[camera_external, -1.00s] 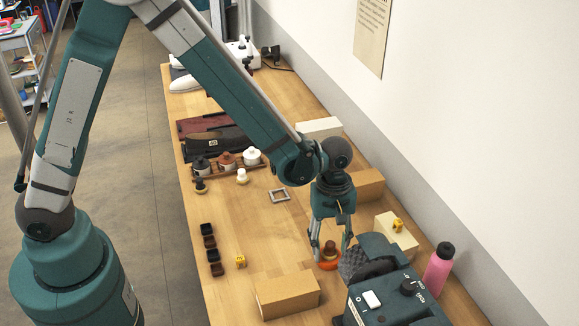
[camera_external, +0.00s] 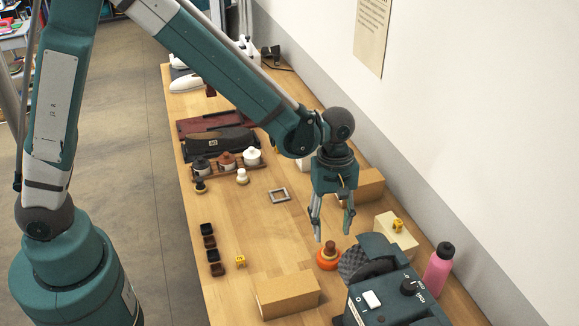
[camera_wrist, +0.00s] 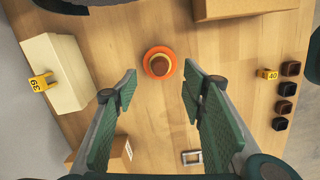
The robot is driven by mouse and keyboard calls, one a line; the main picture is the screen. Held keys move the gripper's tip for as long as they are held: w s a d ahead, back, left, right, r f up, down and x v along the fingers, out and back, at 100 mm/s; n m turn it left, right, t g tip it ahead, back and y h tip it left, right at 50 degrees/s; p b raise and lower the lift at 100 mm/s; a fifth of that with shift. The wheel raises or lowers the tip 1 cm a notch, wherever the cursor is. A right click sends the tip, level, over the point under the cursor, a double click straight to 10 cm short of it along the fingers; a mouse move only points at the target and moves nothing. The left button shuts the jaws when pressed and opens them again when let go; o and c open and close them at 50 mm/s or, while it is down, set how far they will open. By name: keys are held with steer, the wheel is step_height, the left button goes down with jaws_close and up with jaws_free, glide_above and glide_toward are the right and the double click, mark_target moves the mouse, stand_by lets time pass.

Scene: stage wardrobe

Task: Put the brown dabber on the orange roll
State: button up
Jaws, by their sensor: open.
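The brown dabber (camera_external: 329,248) stands on the orange roll (camera_external: 327,261), beside the dark machine at the front right of the table. In the wrist view the dabber (camera_wrist: 159,65) sits within the ring of the orange roll (camera_wrist: 148,55), seen from above. My gripper (camera_external: 333,226) is open and empty, above the dabber and apart from it. In the wrist view its two fingers (camera_wrist: 160,84) are spread wide, with bare table between them and the dabber beyond the tips.
A dark green machine (camera_external: 385,292) stands close right of the roll, with a pink bottle (camera_external: 438,268) behind it. A cardboard box (camera_external: 287,294) lies front left. A cream block (camera_external: 398,236) carries a yellow tag (camera_external: 397,225). Dark small cups (camera_external: 212,255) line the left edge.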

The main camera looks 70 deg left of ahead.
steer(key=shift+a+r, duration=0.15)
steer(key=shift+r, duration=1.05)
steer(key=shift+a+r, duration=0.1)
steer(key=shift+r, duration=1.05)
steer(key=s+a+r+m+t, duration=0.2)
steer(key=s+r+m, duration=0.2)
steer(key=s+r, duration=0.35)
steer(key=s+a+r+m+t, duration=0.1)
steer(key=s+a+r+m, duration=0.2)
steer(key=s+r, duration=0.4)
steer(key=s+a+r+m+t, duration=0.1)
steer(key=s+r+m+t, duration=0.1)
steer(key=s+m, duration=0.2)
steer(key=s+a+r+m+t+y, duration=0.1)
steer(key=s+m, duration=0.3)
steer(key=s, duration=0.6)
steer(key=shift+a+r+m+t, duration=0.45)
steer(key=shift+a+t, duration=0.25)
steer(key=shift+a, duration=0.1)
